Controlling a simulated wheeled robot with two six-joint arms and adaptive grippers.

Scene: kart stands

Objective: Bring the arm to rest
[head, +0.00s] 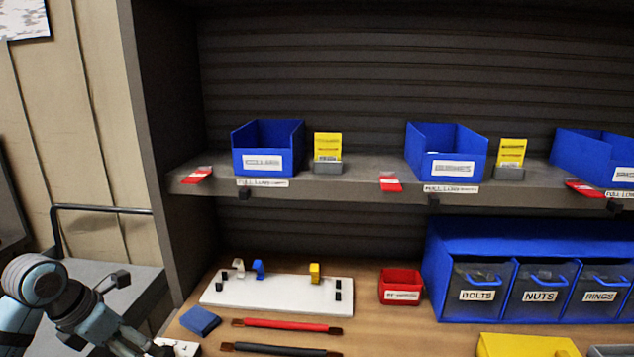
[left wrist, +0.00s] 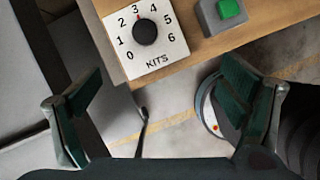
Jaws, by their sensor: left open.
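My left arm comes in at the lower left of the head view, and its left gripper (head: 140,345) is only partly in the frame at the bottom edge. In the left wrist view the left gripper (left wrist: 160,95) has its two dark green fingers spread wide, with nothing between them. Below the gap I see the floor and the edge of the wooden bench (left wrist: 270,35). My right gripper does not show in either view.
A KITS dial (left wrist: 145,32) and a green button (left wrist: 228,9) sit at the bench edge. A white board (head: 275,290), red bin (head: 400,288) and blue drawer unit (head: 530,245) stand on the bench. Blue bins (head: 268,148) line the shelf above. A grey cart (head: 85,265) stands left.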

